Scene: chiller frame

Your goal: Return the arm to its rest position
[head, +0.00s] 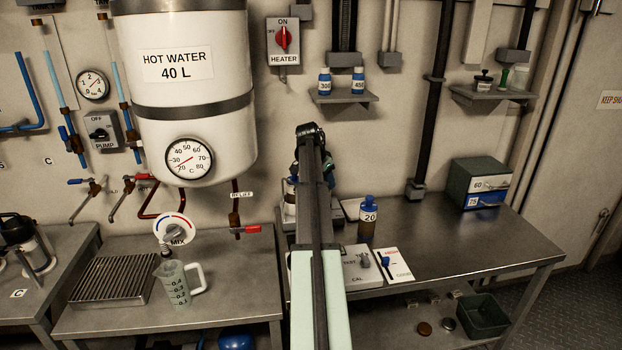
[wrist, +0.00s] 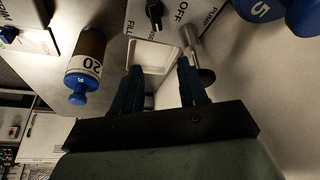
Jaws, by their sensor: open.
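My arm (head: 320,230) reaches forward from the bottom of the head view over the right-hand bench. In that view it largely hides my gripper. In the wrist view my gripper (wrist: 158,76) shows two dark blue fingers spread apart, with nothing seen held between them. Beyond the fingers is a white device (wrist: 150,22) with a black knob, OFF and FILL labels and a pale recess. A brown bottle marked 20 (wrist: 85,55) with a blue cap shows left of the fingers, apart from them; it stands upright in the head view (head: 367,218).
A white tank (head: 195,100) hangs left of my arm. A small shelf (head: 343,97) with two bottles is on the wall beyond. A jug (head: 176,284) stands on the left bench, and boxes (head: 478,184) on the right bench. The right bench's front right is clear.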

